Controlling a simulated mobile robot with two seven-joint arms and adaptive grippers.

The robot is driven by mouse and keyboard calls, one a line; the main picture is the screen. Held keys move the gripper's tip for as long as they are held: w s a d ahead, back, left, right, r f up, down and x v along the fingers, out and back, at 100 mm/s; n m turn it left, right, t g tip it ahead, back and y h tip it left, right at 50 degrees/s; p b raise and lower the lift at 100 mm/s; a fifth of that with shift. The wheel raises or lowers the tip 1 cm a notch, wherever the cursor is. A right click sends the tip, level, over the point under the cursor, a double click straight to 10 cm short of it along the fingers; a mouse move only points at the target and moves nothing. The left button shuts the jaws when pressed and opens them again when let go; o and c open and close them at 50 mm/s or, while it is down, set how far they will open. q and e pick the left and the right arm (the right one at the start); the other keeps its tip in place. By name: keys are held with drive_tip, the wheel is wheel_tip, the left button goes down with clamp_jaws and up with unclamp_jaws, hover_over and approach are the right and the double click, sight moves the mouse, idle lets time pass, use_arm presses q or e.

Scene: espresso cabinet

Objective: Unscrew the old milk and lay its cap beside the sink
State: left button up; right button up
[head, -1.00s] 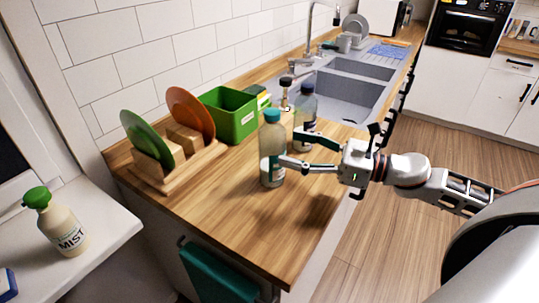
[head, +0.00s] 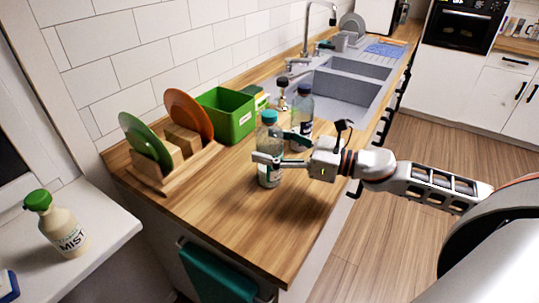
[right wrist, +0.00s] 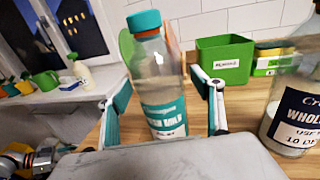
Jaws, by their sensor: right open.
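A clear bottle with a teal cap (head: 269,116) stands upright on the wooden counter; in the right wrist view its label (right wrist: 166,117) ends in "MILK". My right gripper (right wrist: 165,85) is open, with one finger on each side of this bottle's body below the cap; I cannot tell whether they touch it. In the head view this gripper (head: 268,152) reaches in from the right.
A green bin (head: 232,125) and a wooden rack (head: 165,180) with green and orange plates stand along the wall. A small dark-topped bottle (head: 283,95) stands behind the milk bottles. The counter's front part is clear. A teal towel (head: 215,275) hangs at the end.

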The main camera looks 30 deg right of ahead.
sight(270, 113)
drive_tip(key=c, duration=1.6)
drive_tip(key=shift+r, duration=0.1)
wheel_tip(270, 113, up, 12)
drive_tip(key=shift+f+p, duration=0.1)
drive_tip(key=shift+p, duration=0.9)
wheel_tip(270, 113, up, 7)
drive_tip(key=p, duration=0.3)
use_arm(q)
drive_tip(key=shift+y, duration=0.4)
drive_tip(key=r, duration=0.1)
drive_tip(key=a+r, duration=0.1)
drive_tip(key=s+a+r+p, duration=0.1)
drive_tip(key=shift+r, duration=0.3)
use_arm(e)
drive_tip(key=shift+r, duration=0.6)
